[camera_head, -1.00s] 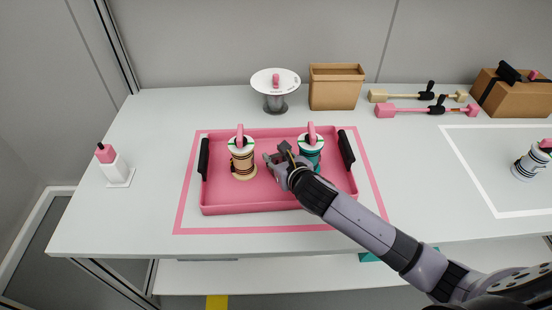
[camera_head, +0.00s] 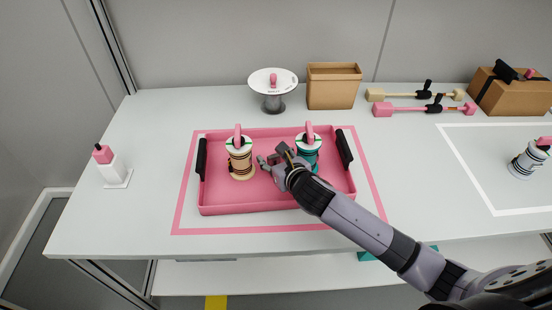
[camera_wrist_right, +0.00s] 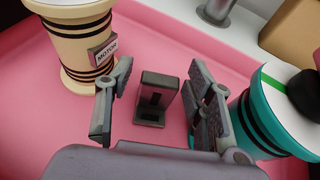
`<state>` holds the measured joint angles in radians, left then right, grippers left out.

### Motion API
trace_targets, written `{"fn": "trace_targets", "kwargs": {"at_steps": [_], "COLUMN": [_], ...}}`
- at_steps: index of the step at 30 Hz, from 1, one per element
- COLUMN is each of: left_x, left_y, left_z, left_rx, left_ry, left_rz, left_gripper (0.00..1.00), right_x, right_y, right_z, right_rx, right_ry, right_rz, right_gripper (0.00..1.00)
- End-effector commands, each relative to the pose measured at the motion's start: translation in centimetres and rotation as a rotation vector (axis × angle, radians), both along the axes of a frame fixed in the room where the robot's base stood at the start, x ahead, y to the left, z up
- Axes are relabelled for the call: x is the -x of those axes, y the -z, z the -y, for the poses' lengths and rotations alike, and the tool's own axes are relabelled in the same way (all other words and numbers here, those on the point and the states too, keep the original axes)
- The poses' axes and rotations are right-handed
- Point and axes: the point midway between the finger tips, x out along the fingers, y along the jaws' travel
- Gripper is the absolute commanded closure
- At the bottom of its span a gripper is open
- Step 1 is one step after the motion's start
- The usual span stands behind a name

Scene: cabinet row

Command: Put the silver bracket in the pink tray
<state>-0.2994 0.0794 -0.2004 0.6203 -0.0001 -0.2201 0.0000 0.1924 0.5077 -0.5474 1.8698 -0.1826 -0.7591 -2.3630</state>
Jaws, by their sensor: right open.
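The pink tray (camera_head: 245,205) lies on the table inside a pink outline. My right gripper (camera_head: 273,159) is over the tray, between its two spools. In the right wrist view my right gripper (camera_wrist_right: 160,105) is open, with one finger on each side of the silver bracket (camera_wrist_right: 155,92). The bracket looks grey and U-shaped and appears to stand upright on the tray floor, apart from both fingers. In the head view I cannot clearly tell the bracket from the fingers. My left gripper is not in view.
In the tray stand a cream spool (camera_head: 239,160) and a teal spool (camera_head: 307,150), close on either side of my gripper. Behind are a white-topped stand (camera_head: 273,85) and a cardboard box (camera_head: 333,88). A white bottle (camera_head: 112,168) stands left. The table between bottle and tray is clear.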

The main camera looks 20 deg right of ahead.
Motion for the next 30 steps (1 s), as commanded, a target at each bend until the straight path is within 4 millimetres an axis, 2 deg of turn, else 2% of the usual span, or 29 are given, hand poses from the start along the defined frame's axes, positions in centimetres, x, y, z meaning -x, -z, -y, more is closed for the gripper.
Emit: {"fn": "trace_targets", "kwargs": {"at_steps": [5, 12, 18, 24, 30], "left_x": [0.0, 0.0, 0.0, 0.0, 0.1], "left_y": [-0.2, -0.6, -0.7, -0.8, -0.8], "left_z": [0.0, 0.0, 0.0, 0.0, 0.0], "left_rx": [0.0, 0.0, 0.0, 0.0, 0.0], "left_ry": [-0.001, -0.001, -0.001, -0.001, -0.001], "left_rz": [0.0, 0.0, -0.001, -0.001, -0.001], "left_gripper": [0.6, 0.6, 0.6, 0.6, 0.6], "right_x": [1.5, 6.3, 9.5, 10.9, 11.0], "right_y": [-0.7, -2.7, -4.1, -4.7, -4.8], "right_z": [0.2, 0.7, 1.1, 1.2, 1.2], "right_rx": [0.001, 0.002, 0.001, -0.001, -0.001], "right_ry": [-0.002, -0.003, -0.001, 0.0, 0.0], "right_rz": [0.0, -0.001, 0.0, 0.001, 0.001], "right_gripper": [0.51, 0.51, 0.51, 0.51, 0.51]}}
